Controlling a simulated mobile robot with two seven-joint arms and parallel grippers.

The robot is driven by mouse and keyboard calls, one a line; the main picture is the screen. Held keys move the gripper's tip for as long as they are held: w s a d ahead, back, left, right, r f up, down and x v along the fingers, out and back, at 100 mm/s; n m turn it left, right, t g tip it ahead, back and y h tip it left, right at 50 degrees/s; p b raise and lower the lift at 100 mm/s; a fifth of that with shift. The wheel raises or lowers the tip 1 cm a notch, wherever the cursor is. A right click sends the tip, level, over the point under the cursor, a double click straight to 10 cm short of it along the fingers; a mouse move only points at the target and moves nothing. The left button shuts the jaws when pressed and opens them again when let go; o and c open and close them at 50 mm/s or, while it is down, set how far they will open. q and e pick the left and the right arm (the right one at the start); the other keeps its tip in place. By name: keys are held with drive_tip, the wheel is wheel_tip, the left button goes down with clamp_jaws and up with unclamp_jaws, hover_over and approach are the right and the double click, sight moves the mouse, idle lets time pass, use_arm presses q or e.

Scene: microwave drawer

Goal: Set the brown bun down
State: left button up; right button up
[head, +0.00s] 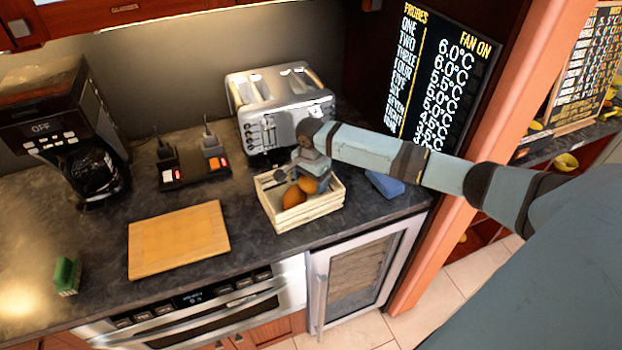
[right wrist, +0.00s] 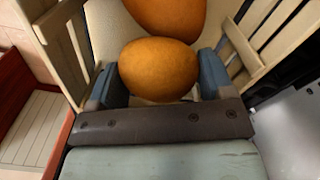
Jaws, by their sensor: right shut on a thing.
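A brown bun (right wrist: 158,68) sits between the two fingers of my right gripper (right wrist: 160,80), which is shut on it. In the head view the held bun (head: 308,184) is at the right inside a cream slatted crate (head: 313,213), under my right gripper (head: 300,176). A second brown bun (head: 293,197) lies in the crate beside it, and it also shows in the right wrist view (right wrist: 168,14), touching or nearly touching the held one. Whether the held bun rests on the crate floor I cannot tell. My left gripper is out of view.
A toaster (head: 285,105) stands behind the crate. A blue block (head: 384,184) is right of the crate. Counter between board and crate is free.

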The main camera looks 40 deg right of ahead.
drive_tip(key=shift+f, duration=0.15)
drive_tip(key=shift+f, duration=0.25)
drive_tip(key=o, duration=0.6)
drive_tip(key=shift+f, duration=0.1)
drive_tip(key=shift+o, duration=0.2)
drive_tip(key=shift+r, duration=0.2)
wheel_tip(320, 180, up, 13)
drive_tip(key=b, duration=0.1)
drive_tip(key=shift+f, duration=0.15)
drive_tip(key=shift+s+f, duration=0.1)
